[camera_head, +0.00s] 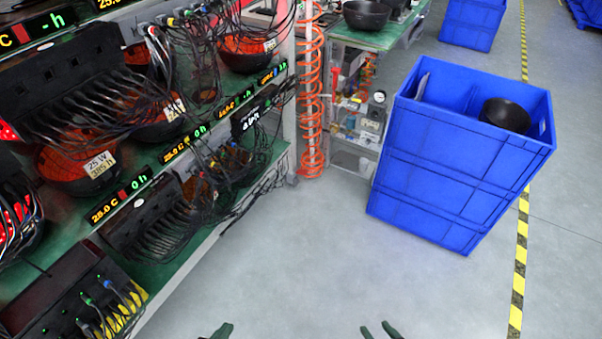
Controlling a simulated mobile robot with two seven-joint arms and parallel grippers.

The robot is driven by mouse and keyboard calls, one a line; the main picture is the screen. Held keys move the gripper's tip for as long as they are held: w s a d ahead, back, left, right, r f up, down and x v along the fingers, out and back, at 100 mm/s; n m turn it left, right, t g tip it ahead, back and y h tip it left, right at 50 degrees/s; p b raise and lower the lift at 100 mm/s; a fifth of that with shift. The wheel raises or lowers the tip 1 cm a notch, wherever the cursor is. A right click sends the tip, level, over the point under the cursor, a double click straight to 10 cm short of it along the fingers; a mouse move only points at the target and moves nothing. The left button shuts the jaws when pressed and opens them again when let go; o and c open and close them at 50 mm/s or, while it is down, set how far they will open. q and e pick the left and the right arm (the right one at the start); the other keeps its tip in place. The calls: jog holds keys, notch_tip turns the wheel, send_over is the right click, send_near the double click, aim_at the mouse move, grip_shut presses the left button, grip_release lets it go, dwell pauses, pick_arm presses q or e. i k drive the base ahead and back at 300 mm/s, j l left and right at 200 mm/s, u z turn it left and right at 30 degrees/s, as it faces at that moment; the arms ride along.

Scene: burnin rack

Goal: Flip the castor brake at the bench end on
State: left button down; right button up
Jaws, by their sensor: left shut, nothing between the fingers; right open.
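No castor or brake lever can be made out in the head view. The green-topped bench (377,40) stands at the top centre, beyond the end of the rack, and its lower part is partly hidden by the blue crates. My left gripper (222,331) shows only its dark fingertips at the bottom edge; it is shut and empty. My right gripper (380,331) is at the bottom edge, right of centre, with two fingertips apart and nothing between them. Both are over the grey floor, well apart from the bench.
A burn-in rack (190,270) with wired units, lamps and displays fills the left. An orange coiled hose (312,95) hangs at its end post. Stacked blue crates (455,160) stand on the right, a black bowl (505,115) inside. The grey floor (310,255) between is clear.

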aim_at(298, 171)
jog(key=u, duration=0.35)
jog(key=i+l+u, duration=0.1)
jog(key=u, duration=0.3)
jog(key=i+l+u, duration=0.1)
jog(key=u, duration=0.25)
jog(key=l+u, duration=0.25)
jog(key=u, duration=0.15)
jog(key=i+l+u, duration=0.25)
jog(key=l, duration=0.15)
jog(key=l+u, duration=0.25)
jog(key=l, duration=0.2)
jog(key=l+u, duration=0.2)
jog(key=l, duration=2.05)
jog(key=i, duration=0.05)
